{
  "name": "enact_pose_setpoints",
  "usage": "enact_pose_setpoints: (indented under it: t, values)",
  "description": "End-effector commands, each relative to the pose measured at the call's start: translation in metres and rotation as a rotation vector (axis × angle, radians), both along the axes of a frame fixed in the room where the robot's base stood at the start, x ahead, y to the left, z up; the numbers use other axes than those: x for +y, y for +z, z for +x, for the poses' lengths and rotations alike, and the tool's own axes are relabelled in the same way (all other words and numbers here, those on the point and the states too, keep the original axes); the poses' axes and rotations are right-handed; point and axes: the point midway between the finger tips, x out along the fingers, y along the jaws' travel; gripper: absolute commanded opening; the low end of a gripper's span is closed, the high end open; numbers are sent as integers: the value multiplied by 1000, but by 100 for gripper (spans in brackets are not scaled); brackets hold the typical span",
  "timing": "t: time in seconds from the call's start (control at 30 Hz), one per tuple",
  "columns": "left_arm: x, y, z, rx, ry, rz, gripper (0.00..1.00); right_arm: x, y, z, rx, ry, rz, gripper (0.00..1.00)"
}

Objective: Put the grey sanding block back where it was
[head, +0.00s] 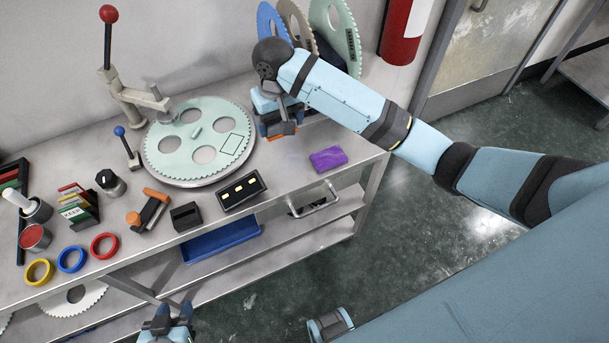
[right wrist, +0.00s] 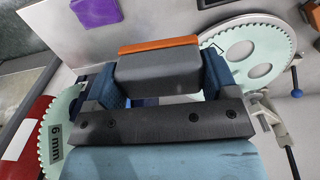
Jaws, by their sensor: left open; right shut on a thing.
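The grey sanding block (right wrist: 158,70) has an orange face and sits between the fingers of my right gripper (right wrist: 158,85) in the right wrist view. In the head view my right gripper (head: 282,130) is shut on it just right of the large pale green toothed disc (head: 168,164). Most of the block is hidden by the gripper there, and I cannot tell its height above the bench. A black rectangle outline (head: 231,147) is drawn on the disc's right part. My left gripper (head: 167,326) is open and empty at the bottom edge, in front of the bench.
A purple block (head: 328,158) lies on the bench (head: 290,178) near its right end. A black box with yellow marks (head: 241,191) lies at the front edge. A lever press (head: 135,95) stands behind the disc. Several upright discs (head: 344,35) stand behind my right gripper.

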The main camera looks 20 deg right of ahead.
Motion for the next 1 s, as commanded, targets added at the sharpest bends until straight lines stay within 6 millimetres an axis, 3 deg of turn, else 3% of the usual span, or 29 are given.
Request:
enact_pose_setpoints:
  t: [0.17, 0.6, 0.7, 1.0]
  values:
    - [1, 0, 1, -5, 1, 2, 43, 0, -10, -2, 2, 4, -2, 57]
    - [5, 0, 2, -3, 2, 9, 43, 0, -123, -2, 2, 3, -3, 57]
    - [5, -2, 1, -1, 2, 10, 43, 0, -141, -1, 1, 4, -2, 57]
    - [4, -2, 0, 1, 0, 8, 43, 0, -166, -1, 1, 4, -2, 57]
